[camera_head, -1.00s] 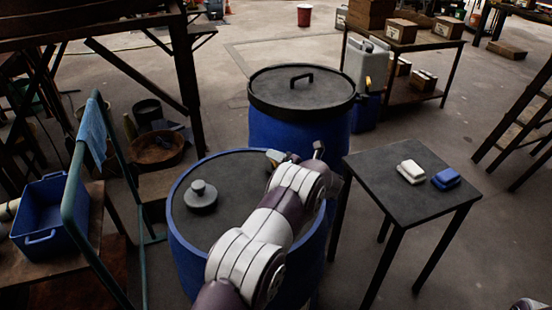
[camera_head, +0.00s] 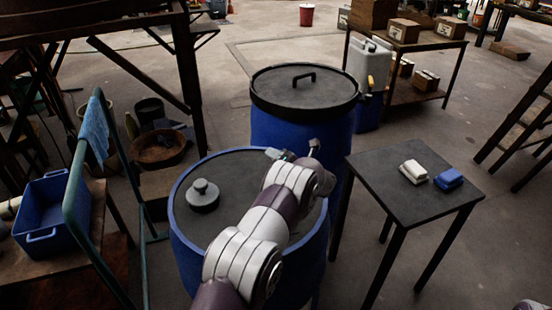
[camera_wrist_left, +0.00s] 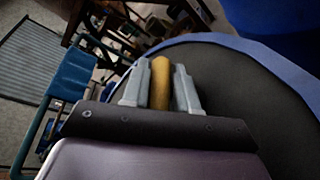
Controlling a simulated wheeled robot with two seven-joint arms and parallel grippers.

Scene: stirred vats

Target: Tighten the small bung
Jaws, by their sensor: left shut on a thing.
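A blue drum (camera_head: 176,236) with a dark flat top stands in front of me. A large grey bung (camera_head: 202,195) with a knob sits on the left of its top. My left gripper (camera_head: 274,154) is at the far side of this top, partly hidden behind its own wrist. My right gripper is out of view.
A second blue drum (camera_head: 290,130) with a handled black lid stands close behind. A green rail (camera_head: 75,190) and blue crate (camera_head: 52,205) are at left.

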